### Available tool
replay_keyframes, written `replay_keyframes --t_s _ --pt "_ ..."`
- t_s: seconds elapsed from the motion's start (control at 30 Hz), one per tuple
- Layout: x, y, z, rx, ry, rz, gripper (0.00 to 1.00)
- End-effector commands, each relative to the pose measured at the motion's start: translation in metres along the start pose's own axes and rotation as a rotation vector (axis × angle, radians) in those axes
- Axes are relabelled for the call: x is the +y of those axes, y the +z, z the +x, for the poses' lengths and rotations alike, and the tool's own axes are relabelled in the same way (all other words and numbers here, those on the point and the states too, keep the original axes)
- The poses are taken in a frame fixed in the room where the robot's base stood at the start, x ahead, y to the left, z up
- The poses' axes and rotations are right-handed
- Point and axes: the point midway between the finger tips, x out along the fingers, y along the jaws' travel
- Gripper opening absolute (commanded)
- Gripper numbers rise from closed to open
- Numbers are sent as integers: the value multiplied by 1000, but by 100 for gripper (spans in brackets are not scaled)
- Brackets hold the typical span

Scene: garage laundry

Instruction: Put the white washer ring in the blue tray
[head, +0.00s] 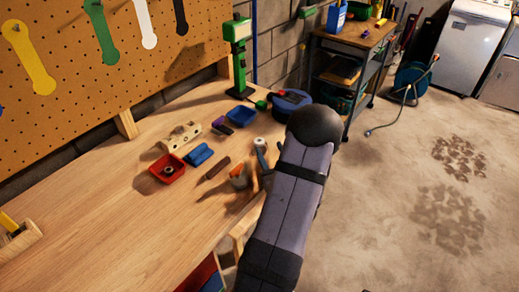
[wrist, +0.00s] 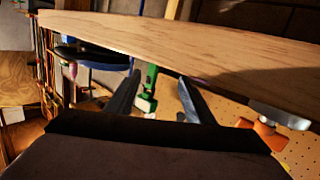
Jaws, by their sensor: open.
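The blue tray (head: 241,117) sits on the workbench toward the back, with no contents that I can make out. A small whitish round piece (head: 260,141) shows just beyond my gripper; I cannot tell whether it is the white washer ring. I cannot pick out that ring for sure in either view. My gripper (head: 263,162) is by the bench's right edge, partly hidden by my arm, nearer the camera than the blue tray. In the wrist view my gripper (wrist: 160,92) has its fingers spread, with nothing seen between them but background.
A red tray (head: 167,172) holds a dark ring. A wooden block (head: 180,137), a blue piece (head: 198,154), a brown bar (head: 215,168) and a grey-and-orange item (head: 239,177) lie nearby. A green stand (head: 238,60) rises behind the blue tray.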

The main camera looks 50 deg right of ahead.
Motion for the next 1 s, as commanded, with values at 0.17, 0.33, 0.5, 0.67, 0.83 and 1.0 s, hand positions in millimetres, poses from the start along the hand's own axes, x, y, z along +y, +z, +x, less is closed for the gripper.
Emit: replay_keyframes --t_s 0.17,0.33,0.5,0.67,0.83,1.0 --pt "-6 13 -12 -27 -31 84 48" --pt "-7 12 -7 -29 -35 87 48" --pt "-8 12 7 -29 -35 84 48" --pt "-8 13 10 -30 -34 84 48" --pt "-9 9 21 -29 -35 83 48" --pt "-12 6 42 -29 -37 83 48"
